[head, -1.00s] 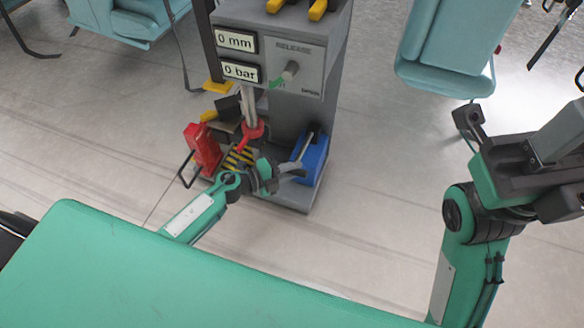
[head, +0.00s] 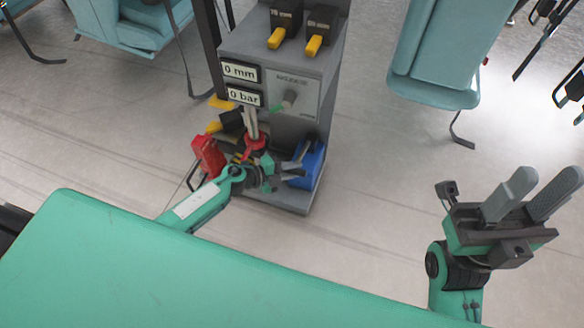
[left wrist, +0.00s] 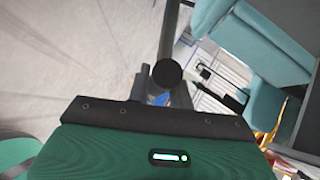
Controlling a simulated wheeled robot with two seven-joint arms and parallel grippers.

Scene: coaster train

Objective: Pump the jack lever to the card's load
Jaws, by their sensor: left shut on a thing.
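My left gripper (head: 284,172) is at the block's left, shut on what looks like the jack lever. The lever's dark round end (left wrist: 167,73) shows between the fingers in the left wrist view; the rest is mostly hidden in the head view. My right gripper (head: 548,180) is open and empty at the right. I cannot make out a load card.
A red part (head: 208,156) stands left of the stand's foot, near a red ring (head: 256,145) on a metal rod. Two black units with yellow handles (head: 277,38) top the stand. Teal seats (head: 432,60) stand behind. The floor between stand and right arm is clear.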

